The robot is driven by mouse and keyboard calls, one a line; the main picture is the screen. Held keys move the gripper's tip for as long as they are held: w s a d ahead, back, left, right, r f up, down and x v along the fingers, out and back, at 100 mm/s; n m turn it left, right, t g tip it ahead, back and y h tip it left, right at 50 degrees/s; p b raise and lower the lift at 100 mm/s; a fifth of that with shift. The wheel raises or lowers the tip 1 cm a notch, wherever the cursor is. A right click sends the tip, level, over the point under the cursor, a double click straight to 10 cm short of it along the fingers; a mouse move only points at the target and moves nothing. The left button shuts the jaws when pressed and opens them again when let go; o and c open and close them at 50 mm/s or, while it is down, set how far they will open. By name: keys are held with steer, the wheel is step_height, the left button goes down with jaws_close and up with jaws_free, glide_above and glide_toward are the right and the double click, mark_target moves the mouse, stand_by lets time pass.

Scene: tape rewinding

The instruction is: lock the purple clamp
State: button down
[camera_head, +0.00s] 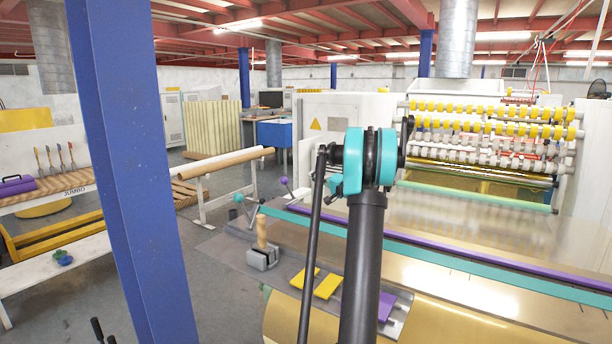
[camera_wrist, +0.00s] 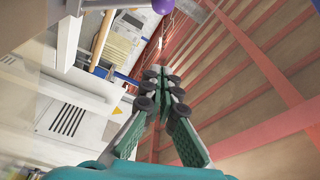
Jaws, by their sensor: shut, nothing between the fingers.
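The purple clamp shows in the head view as a purple ball knob (camera_head: 284,181) on a short lever. A long purple bar (camera_head: 420,246) runs along the far side of the machine table. In the wrist view a purple ball (camera_wrist: 163,5) is cut by the top edge, just beyond my fingertips and apart from them. My gripper (camera_wrist: 165,76) has its green-padded fingers closed together with nothing between them. In the head view my arm stands in front of the table and the gripper itself cannot be made out.
A teal ball knob (camera_head: 238,198) and teal bar (camera_head: 440,259) lie beside the purple ones. A wooden-handled tool (camera_head: 262,246), yellow pads (camera_head: 327,285) and a purple pad (camera_head: 387,305) lie on the table. A blue column (camera_head: 135,170) stands left. Rollers (camera_head: 485,130) stand behind.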

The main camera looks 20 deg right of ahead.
steer(key=shift+v, duration=1.8)
steer(key=shift+f, duration=0.15)
